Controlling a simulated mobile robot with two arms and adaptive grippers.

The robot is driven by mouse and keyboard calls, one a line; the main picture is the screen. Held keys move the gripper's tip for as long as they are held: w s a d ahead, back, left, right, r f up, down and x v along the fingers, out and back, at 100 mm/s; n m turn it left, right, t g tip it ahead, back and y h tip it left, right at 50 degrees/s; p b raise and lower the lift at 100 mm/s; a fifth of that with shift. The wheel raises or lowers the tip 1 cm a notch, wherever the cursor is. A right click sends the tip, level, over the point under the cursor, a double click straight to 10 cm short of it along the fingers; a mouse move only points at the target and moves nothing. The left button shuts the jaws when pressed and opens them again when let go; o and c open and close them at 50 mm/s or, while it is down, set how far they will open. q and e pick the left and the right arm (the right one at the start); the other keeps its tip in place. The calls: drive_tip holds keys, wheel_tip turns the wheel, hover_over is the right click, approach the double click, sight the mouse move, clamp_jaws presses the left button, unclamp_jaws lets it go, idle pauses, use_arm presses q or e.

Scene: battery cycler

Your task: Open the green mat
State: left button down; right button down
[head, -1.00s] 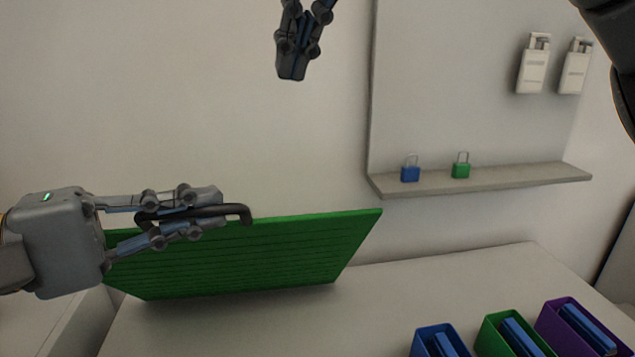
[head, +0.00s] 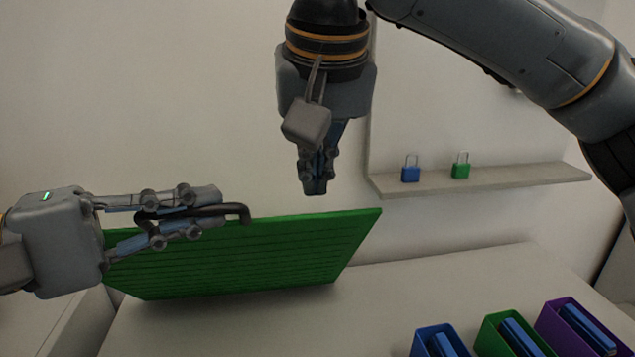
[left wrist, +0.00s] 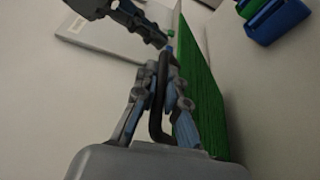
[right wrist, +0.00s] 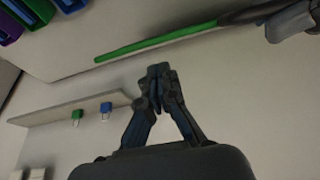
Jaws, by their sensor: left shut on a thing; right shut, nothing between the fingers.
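The green mat (head: 270,255) is a ribbed panel tilted up above the white table, with its lower edge near the tabletop. It also shows edge-on in the left wrist view (left wrist: 202,95) and as a thin strip in the right wrist view (right wrist: 155,42). A dark handle (head: 235,209) runs along its upper left edge. My left gripper (head: 215,208) is shut on this handle, which also shows between its fingers in the left wrist view (left wrist: 160,85). My right gripper (head: 315,190) is shut and empty, pointing down, just above the mat's top edge and apart from it in the head view.
A shelf (head: 500,180) on the back wall holds a blue padlock (head: 410,172) and a green padlock (head: 461,169). Blue (head: 432,345), green (head: 500,340) and purple (head: 560,325) bins with blue items stand at the front right. The table (head: 440,290) between is clear.

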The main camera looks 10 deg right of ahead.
drive_tip(key=shift+s+f, duration=0.5)
drive_tip(key=shift+s, duration=0.2)
drive_tip(key=shift+s+f, duration=0.2)
drive_tip(key=shift+s, duration=0.1)
use_arm(q)
drive_tip(key=shift+a+r, duration=0.1)
drive_tip(key=shift+a, duration=0.1)
drive_tip(key=shift+a+r, duration=0.1)
use_arm(e)
drive_tip(key=shift+s+a+f+t, duration=0.3)
drive_tip(key=shift+s+f, duration=0.3)
drive_tip(key=shift+s, duration=0.25)
use_arm(q)
drive_tip(key=c, duration=1.7)
unclamp_jaws()
drive_tip(key=shift+d, duration=0.2)
use_arm(e)
drive_tip(key=shift+d, duration=0.15)
use_arm(q)
drive_tip(key=shift+a, duration=0.1)
